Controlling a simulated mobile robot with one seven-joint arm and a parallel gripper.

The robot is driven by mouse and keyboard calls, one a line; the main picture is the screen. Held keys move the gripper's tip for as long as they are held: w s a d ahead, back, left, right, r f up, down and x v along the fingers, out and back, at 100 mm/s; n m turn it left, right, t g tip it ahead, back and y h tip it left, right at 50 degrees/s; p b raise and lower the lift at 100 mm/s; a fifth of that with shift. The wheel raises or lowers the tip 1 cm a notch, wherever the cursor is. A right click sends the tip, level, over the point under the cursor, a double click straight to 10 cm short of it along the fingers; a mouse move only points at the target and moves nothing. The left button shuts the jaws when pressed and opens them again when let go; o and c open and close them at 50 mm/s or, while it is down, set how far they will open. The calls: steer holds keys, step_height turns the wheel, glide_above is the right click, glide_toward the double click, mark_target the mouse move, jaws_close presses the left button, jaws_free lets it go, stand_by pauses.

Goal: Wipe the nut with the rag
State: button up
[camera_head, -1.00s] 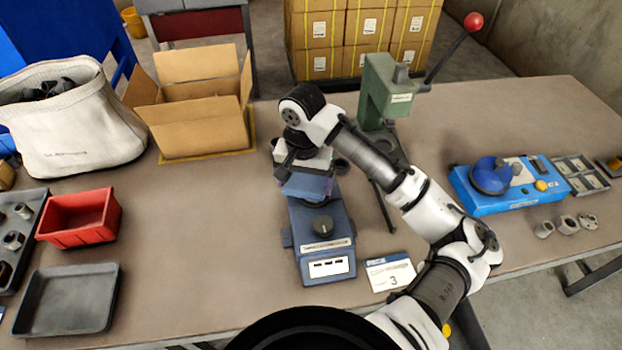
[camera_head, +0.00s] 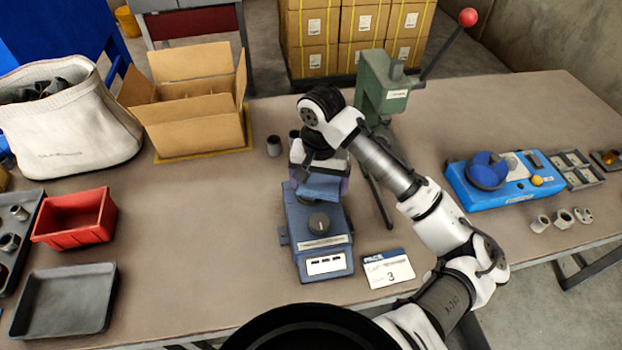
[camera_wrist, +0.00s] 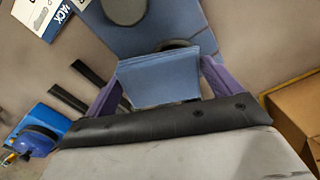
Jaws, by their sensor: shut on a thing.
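My gripper (camera_head: 320,176) is above the back part of a blue-grey bench device (camera_head: 322,246) in the head view. It is shut on a folded blue rag (camera_head: 320,188). In the wrist view the rag (camera_wrist: 160,78) sits between the purple fingers, in front of the device's blue surface (camera_wrist: 135,38). A dark round rim (camera_wrist: 176,45) shows partly behind the rag; I cannot tell whether it belongs to a nut. The device's back end is hidden under my gripper in the head view. Loose nuts (camera_head: 563,218) lie at the right, beside the blue tester.
A green press (camera_head: 384,95) stands close behind and right of my gripper. A grey cylinder (camera_head: 273,146) stands to its left. An open carton (camera_head: 195,125), red bin (camera_head: 75,222) and empty grey tray (camera_head: 65,300) are left.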

stand_by(0.4)
steer(key=shift+w+a+p, duration=0.2)
steer(key=shift+a+p, duration=0.3)
steer(key=shift+a, duration=0.55)
steer(key=shift+w+a+p, duration=0.2)
steer(key=shift+a+p, duration=0.25)
steer(key=shift+a, duration=0.6)
steer(key=shift+s+d, duration=0.2)
steer(key=shift+d, duration=0.9)
steer(key=shift+s+d, duration=0.2)
steer(key=shift+d, duration=0.9)
steer(key=shift+a+p, duration=0.1)
steer(key=shift+p, duration=0.2)
steer(key=shift+w+a+p, duration=0.2)
steer(key=shift+a+p, duration=0.3)
steer(key=shift+a, duration=0.55)
steer(key=shift+w+a+p, duration=0.2)
steer(key=shift+a+p, duration=0.3)
steer(key=shift+a, duration=0.55)
